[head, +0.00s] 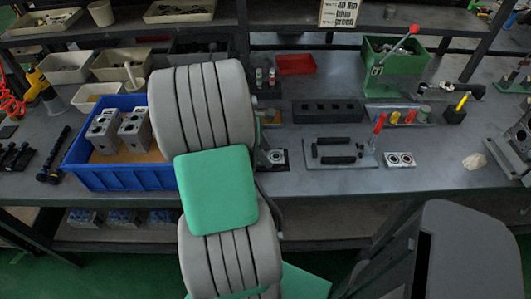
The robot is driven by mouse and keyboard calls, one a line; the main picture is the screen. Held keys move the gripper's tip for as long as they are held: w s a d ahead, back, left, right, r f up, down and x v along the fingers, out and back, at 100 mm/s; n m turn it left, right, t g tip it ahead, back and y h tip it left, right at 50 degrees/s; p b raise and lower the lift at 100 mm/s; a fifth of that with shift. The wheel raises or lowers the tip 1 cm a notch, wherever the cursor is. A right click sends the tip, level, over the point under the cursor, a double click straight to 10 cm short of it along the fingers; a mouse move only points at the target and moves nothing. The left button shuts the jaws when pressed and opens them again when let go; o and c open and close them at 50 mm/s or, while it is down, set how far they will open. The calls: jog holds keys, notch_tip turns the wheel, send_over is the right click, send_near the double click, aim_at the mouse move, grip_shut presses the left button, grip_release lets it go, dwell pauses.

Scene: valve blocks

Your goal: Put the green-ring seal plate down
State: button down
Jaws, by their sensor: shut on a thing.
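My own grey arm with a green cover fills the middle of the head view and hides whatever is behind it. My gripper is not visible, and neither is anything it may hold. I cannot make out a green-ring seal plate. A small pale plate with two dark round openings (400,160) lies flat on the bench, right of the black fixture; no green ring can be told on it. A small metal part with a round top (276,157) sits on the bench just right of my arm, partly near its edge.
A blue bin (85,172) with two grey valve blocks (118,130) stands left of my arm. A black slotted block (328,111), a fixture plate with a red-handled clamp (340,155), a red tray (295,64) and a green box (395,55) are to the right. The front right bench is mostly clear.

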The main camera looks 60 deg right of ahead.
jog(key=c, duration=0.6)
grip_release()
jog(key=p+v, duration=0.2)
jog(key=v, duration=1)
jog(key=shift+r, duration=0.1)
